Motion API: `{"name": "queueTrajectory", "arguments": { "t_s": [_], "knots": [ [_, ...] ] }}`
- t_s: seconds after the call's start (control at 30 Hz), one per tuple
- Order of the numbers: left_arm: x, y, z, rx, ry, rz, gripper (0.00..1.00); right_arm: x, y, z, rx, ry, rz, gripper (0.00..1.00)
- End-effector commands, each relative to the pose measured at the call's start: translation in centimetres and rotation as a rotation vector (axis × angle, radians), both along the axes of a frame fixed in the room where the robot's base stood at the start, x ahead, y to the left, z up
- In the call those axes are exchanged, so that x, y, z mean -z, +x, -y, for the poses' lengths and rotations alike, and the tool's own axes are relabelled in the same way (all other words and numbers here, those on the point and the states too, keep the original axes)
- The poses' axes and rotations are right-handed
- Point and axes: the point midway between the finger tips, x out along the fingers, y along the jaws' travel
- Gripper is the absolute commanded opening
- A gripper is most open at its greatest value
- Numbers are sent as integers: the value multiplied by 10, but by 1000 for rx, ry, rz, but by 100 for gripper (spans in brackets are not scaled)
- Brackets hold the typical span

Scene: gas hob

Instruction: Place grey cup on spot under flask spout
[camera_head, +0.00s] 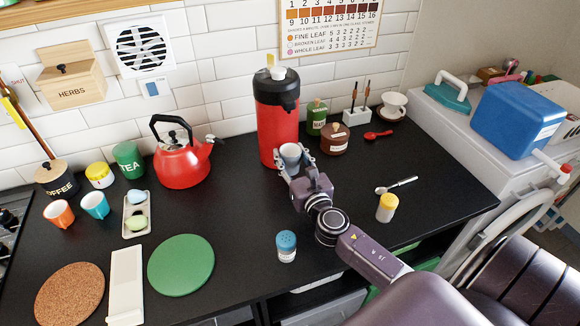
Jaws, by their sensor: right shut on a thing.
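The red flask (277,117) with a black top stands upright against the tiled wall. The grey cup (290,152) is in my right gripper (294,160), upright, right in front of the flask's lower body. The gripper's fingers are shut around the cup on both sides. I cannot tell whether the cup's base touches the counter, as the gripper hides it. The spot under the spout is hidden behind the cup and gripper. My left gripper is not in view.
A red kettle (182,165) stands left of the flask. A green jar (316,117), brown pot (334,139) and red spoon (378,134) lie to the right. A blue-lidded shaker (286,246) and yellow-capped shaker (387,207) flank my right arm.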

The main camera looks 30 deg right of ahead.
Motion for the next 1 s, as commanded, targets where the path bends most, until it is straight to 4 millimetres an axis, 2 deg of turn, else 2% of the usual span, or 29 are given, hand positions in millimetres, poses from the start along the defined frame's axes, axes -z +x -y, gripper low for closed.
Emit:
{"name": "queueTrajectory", "arguments": {
  "t_s": [0.23, 0.7, 0.73, 0.87, 1.0],
  "knots": [
    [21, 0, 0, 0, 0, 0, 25, 37, 0, -1, 0, 1, -1, 15],
    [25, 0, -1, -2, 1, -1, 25, 44, 3, 0, -1, 0, 0, 15],
    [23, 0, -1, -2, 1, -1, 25, 42, 3, 0, -1, 1, 0, 45],
    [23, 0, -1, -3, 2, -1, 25, 42, 3, 0, -1, 0, -1, 59],
    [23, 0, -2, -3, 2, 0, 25, 42, 3, 0, -1, 0, 0, 59]
  ]
}}
